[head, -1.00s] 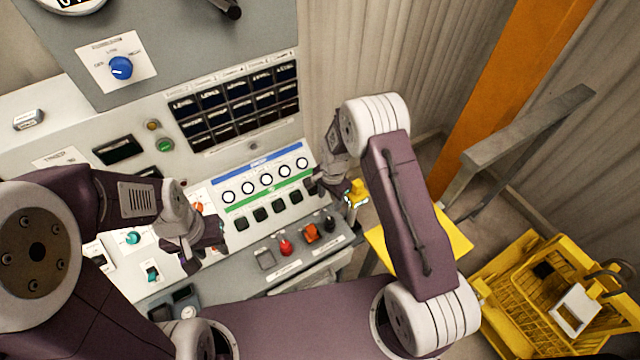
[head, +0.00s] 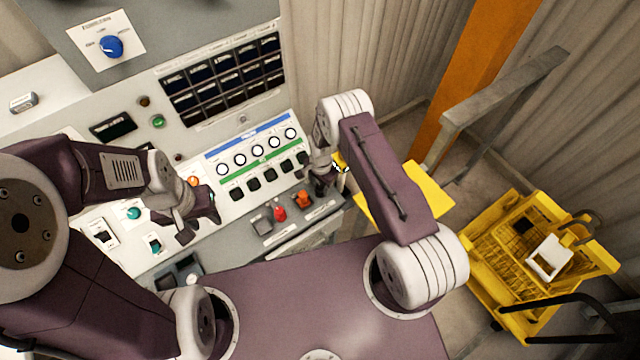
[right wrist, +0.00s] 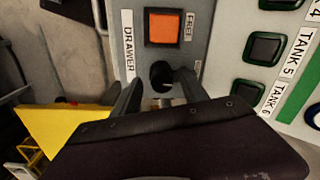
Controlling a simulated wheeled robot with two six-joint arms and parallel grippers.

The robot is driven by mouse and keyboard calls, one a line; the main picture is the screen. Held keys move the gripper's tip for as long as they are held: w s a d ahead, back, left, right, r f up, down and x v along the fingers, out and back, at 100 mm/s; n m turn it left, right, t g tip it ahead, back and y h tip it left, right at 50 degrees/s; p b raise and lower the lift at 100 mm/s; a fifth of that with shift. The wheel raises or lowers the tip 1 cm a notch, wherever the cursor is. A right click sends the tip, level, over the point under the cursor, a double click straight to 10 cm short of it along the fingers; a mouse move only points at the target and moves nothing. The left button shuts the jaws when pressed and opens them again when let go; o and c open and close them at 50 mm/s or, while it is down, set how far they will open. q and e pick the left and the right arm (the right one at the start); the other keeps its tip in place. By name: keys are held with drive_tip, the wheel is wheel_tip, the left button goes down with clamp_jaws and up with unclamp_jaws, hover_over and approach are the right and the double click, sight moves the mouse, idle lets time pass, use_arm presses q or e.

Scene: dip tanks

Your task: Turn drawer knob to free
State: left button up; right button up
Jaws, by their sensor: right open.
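The black drawer knob (right wrist: 162,73) shows in the right wrist view, below a square orange button (right wrist: 164,27). A "DRAWER" label (right wrist: 128,47) and a "FREE" label (right wrist: 189,27) flank the button. My right gripper (right wrist: 158,88) is open, with a finger on each side of the knob; I cannot tell whether they touch it. In the head view my right gripper (head: 321,186) is at the panel's right end and hides the knob. My left gripper (head: 198,218) is over the left part of the panel; its jaw opening is unclear.
A red control (head: 279,213) is left of the orange button (head: 302,200). Black tank buttons (right wrist: 263,47) lie close to the right gripper. A yellow platform (head: 405,200), a grey rail (head: 505,85) and a yellow basket (head: 535,260) stand to the right.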

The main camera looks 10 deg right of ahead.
drive_tip(key=shift+w+f, duration=0.1)
drive_tip(key=shift+w, duration=0.05)
drive_tip(key=shift+c, duration=0.2)
drive_tip(key=shift+w, duration=0.1)
drive_tip(key=c, duration=0.5)
drive_tip(key=shift+d, duration=0.1)
clamp_jaws()
use_arm(q)
drive_tip(key=shift+w+d, duration=0.1)
drive_tip(key=shift+w, duration=0.15)
